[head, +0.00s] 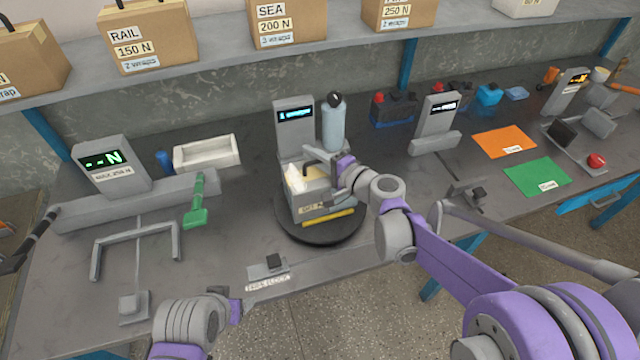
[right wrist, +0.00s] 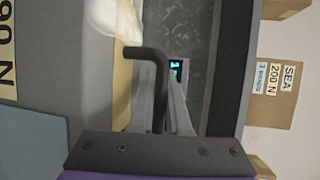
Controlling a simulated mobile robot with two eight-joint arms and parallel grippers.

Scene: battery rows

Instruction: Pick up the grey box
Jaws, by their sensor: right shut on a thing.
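The grey box (head: 325,212) stands on a round dark turntable (head: 345,230) in the middle of the bench, with a force label on its front. Pale cloth-like stuff (head: 297,178) shows in its top. My right gripper (head: 335,180) is at the box's top and shut on its dark bent handle (right wrist: 150,52). In the right wrist view the grey box (right wrist: 45,60) fills the left side, its label sideways. Part of my left arm shows at the bottom of the head view; its fingers cannot be made out.
A grey display unit (head: 294,125) and a pale blue bottle (head: 333,125) stand just behind the box. A white tray (head: 206,153) and a green tool (head: 197,203) lie to the left. Orange (head: 504,142) and green mats (head: 537,177) lie to the right. A shelf with cartons (head: 150,40) overhangs the back.

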